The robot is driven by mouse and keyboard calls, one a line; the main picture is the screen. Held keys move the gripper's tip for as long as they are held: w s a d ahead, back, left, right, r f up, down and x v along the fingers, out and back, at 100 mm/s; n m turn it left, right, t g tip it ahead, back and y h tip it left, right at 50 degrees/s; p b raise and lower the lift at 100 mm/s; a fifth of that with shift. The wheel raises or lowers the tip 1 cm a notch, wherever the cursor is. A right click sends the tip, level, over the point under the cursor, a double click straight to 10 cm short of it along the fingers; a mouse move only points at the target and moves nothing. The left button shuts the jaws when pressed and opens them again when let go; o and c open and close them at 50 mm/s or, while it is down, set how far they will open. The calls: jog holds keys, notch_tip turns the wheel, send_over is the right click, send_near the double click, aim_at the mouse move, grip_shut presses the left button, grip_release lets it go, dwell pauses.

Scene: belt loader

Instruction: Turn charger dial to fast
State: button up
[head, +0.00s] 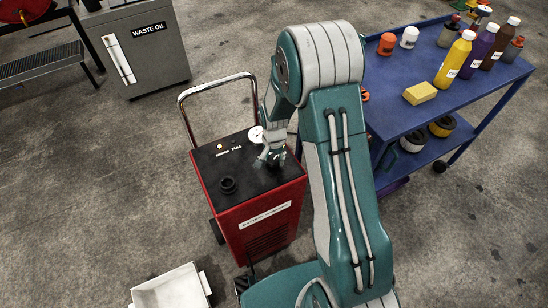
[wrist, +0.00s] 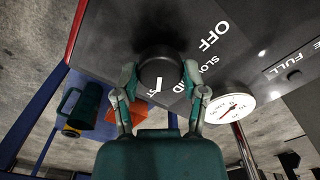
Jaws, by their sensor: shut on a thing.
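The red charger (head: 262,218) stands on the floor in the head view, with a black top panel (wrist: 100,40). My gripper (head: 271,160) is over the right part of that panel and hides the dial there. In the wrist view my gripper (wrist: 161,82) has its two fingers on either side of the round black dial (wrist: 160,62), shut on it. A white mark on the dial points down in the picture, toward the partly hidden lettering ending in "ST". "OFF" and "SLOW" show to the upper right, and part of "MID" shows beside the right finger.
A white gauge (wrist: 230,108) stands beside the dial, near a "FULL" label. A blue cart (head: 400,118) with bottles stands right; a waste oil cabinet (head: 140,55) stands back left.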

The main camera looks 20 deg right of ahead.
aim_at(273, 159)
jog(key=shift+s+a+f+m, duration=0.1)
jog(key=shift+s+f+m, duration=0.05)
jog(key=shift+s+m, duration=0.15)
dwell(0.4)
jog(key=o, duration=1.1)
jog(key=shift+w, duration=0.1)
jog(key=shift+o, duration=0.2)
jog(key=shift+w, duration=0.1)
jog(key=shift+r, duration=0.4)
notch_tip(273, 159, up, 11)
jog(key=shift+r, duration=0.15)
jog(key=shift+a, duration=0.1)
